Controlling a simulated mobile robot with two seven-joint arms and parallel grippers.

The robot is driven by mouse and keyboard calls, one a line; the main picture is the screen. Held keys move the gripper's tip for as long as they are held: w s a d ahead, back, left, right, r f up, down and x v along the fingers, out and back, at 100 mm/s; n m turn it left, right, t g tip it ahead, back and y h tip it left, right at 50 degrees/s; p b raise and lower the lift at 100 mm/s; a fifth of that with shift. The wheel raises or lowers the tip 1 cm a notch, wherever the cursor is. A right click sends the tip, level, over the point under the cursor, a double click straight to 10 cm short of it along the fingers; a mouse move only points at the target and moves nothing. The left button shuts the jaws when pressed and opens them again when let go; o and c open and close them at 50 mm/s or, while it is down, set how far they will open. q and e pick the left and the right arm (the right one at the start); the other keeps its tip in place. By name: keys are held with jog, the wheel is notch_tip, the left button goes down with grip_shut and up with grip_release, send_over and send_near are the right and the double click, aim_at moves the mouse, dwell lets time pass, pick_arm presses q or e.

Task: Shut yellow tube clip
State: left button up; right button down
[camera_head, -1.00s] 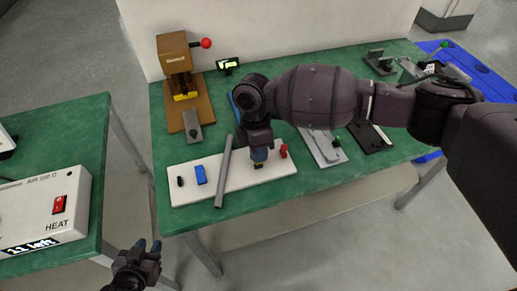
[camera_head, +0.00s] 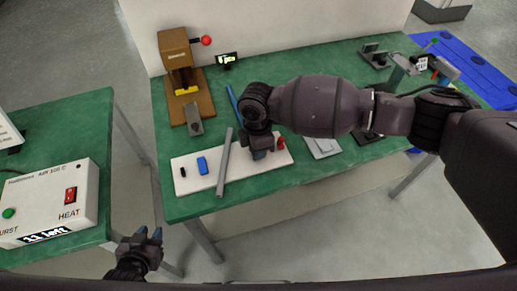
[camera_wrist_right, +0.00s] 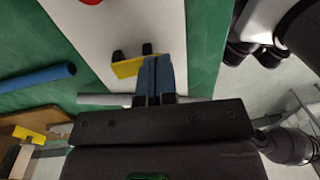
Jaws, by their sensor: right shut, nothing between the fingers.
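The yellow tube clip (camera_wrist_right: 126,67) shows in the right wrist view on the white board, with black pieces at its two ends. I cannot tell whether it is open or shut. In the head view it is hidden behind my right gripper (camera_head: 262,155), which is low over the board. The right gripper's blue fingers (camera_wrist_right: 156,72) are shut and empty. In the wrist view they overlap the clip's right end; touching or apart is unclear. My left gripper (camera_head: 150,234) is open and empty, in front of the table's edge.
The white board (camera_head: 248,176) also bears a blue piece (camera_head: 202,165), a black piece (camera_head: 183,172) and a red piece (camera_head: 281,143). A grey bar (camera_head: 224,162) crosses it. A brown press (camera_head: 175,55) stands behind. A heater box (camera_head: 45,205) is on the left table.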

jog(key=shift+r+p, duration=0.95)
jog(key=shift+r, duration=0.3)
notch_tip(320, 180, up, 3)
jog(key=p, duration=0.3)
jog(key=shift+r, duration=0.15)
notch_tip(320, 180, up, 10)
